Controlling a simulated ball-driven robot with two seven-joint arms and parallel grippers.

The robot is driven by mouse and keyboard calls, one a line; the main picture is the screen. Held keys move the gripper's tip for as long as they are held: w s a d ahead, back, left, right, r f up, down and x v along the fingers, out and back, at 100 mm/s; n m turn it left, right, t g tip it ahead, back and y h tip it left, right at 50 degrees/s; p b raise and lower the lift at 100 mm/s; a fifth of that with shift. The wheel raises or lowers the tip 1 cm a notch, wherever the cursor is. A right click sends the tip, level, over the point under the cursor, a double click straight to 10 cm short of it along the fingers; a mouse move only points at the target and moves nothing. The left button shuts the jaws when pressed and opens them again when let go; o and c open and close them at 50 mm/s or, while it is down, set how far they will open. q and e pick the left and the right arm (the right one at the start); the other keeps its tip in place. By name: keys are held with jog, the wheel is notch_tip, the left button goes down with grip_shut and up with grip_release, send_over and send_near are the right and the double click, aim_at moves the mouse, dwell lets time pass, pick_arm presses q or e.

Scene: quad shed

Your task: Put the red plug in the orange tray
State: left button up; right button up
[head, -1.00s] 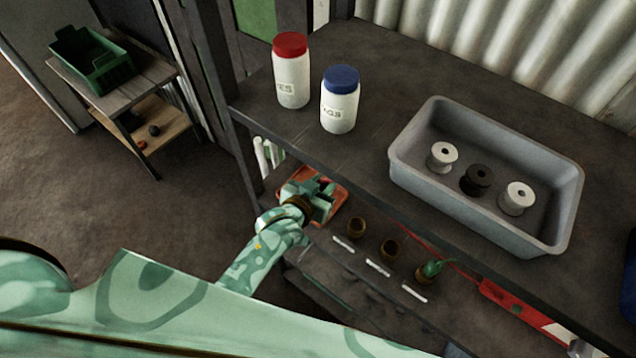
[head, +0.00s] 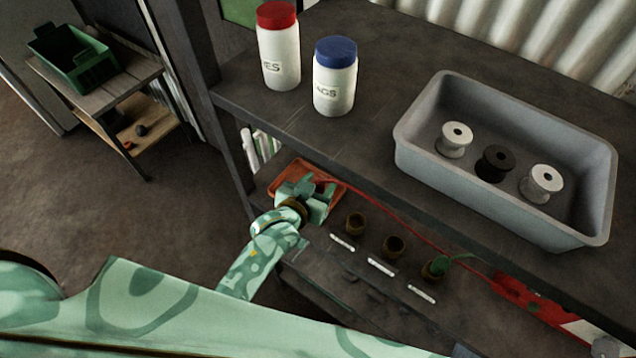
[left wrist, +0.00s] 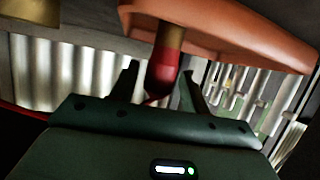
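The orange tray (head: 338,190) lies on the lower shelf at its left end; its rim also shows in the left wrist view (left wrist: 225,32). My left gripper (head: 310,187) is over the tray in the head view. In the left wrist view, the red plug (left wrist: 161,80), with a brass-coloured end, is between the fingers of my left gripper (left wrist: 160,82). The fingers look spread, with gaps beside the plug. The brass end overlaps the tray; whether it touches is unclear. The plug's body is hidden in the head view, but a red cable (head: 390,216) runs right. My right gripper is not seen.
Several brown round sockets (head: 393,246) with white labels stand right of the tray, one with a green plug (head: 440,263). The upper shelf (head: 375,165) overhangs, carrying two white jars (head: 334,90) and a grey bin (head: 505,215) with spools.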

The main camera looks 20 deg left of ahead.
pick_arm(q)
jog(key=shift+r, duration=0.25)
jog(key=p+v, duration=0.2)
jog(key=v, duration=1)
jog(key=shift+f, duration=0.1)
